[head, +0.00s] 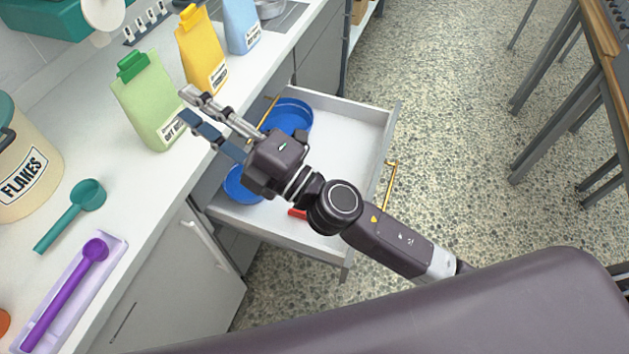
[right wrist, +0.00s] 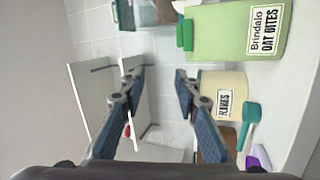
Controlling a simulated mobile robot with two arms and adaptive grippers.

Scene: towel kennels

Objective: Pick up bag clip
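A green bag clip (head: 132,66) sits across the top of an upright light green bag (head: 150,103) on the counter. In the right wrist view the green clip (right wrist: 185,34) shows beyond the fingertips, on the end of the Oat Bites bag (right wrist: 235,32). A yellow clip (head: 192,17) closes a yellow bag (head: 200,52) behind it. My right gripper (head: 187,105) is open and empty, just right of the green bag over the counter edge; it also shows open in the right wrist view (right wrist: 157,78). My left gripper is out of view.
An open drawer (head: 350,130) below my right arm holds blue bowls (head: 288,115) and a red item (head: 297,214).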

